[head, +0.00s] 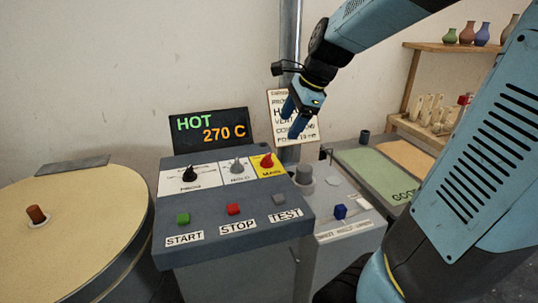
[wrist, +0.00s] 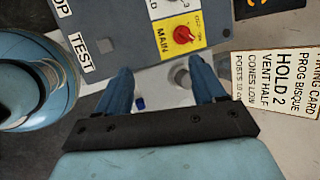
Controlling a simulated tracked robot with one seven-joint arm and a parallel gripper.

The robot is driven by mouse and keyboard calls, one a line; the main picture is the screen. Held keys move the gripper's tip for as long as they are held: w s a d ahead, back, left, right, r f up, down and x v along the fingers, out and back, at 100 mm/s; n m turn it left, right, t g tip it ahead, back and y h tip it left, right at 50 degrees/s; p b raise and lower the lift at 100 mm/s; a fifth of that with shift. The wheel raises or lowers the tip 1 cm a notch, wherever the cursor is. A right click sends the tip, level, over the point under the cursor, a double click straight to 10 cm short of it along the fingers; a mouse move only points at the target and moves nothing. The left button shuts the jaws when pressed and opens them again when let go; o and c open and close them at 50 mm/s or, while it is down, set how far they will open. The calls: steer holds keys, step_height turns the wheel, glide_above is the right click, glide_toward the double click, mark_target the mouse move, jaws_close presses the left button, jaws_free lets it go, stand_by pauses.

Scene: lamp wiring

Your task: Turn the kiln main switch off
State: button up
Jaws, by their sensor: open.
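The kiln main switch is a red knob (head: 267,161) on a yellow plate at the upper right of the grey control panel (head: 200,212). In the wrist view the red knob (wrist: 183,35) sits on its yellow plate, labelled MAIN, just beyond the fingertips. My gripper (head: 291,118) is open and empty, above and to the right of the panel in the head view. In the wrist view its two blue fingers (wrist: 158,78) are spread wide, with the knob ahead of the gap. They appear apart from the knob. The knob's exact setting is too small to read.
Black (head: 190,174) and grey (head: 237,165) knobs sit left of the switch. START, STOP and TEST buttons line the panel's front. A display (head: 209,130) reads HOT 270 C. A card (head: 292,106) and metal pole (head: 290,40) stand behind. A round kiln (head: 90,200) is left.

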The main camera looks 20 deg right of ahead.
mark_target(268, 155)
steer(key=w+d+f+m, duration=0.1)
steer(key=w+f+m, duration=0.3)
steer(key=w+m, duration=0.45)
steer(key=x, duration=0.8)
steer(key=s+x, duration=0.1)
steer(key=x, duration=0.3)
steer(key=shift+f, duration=0.55)
steer(key=shift+c, duration=0.5)
steer(key=c, duration=1)
steer(key=shift+o, duration=0.2)
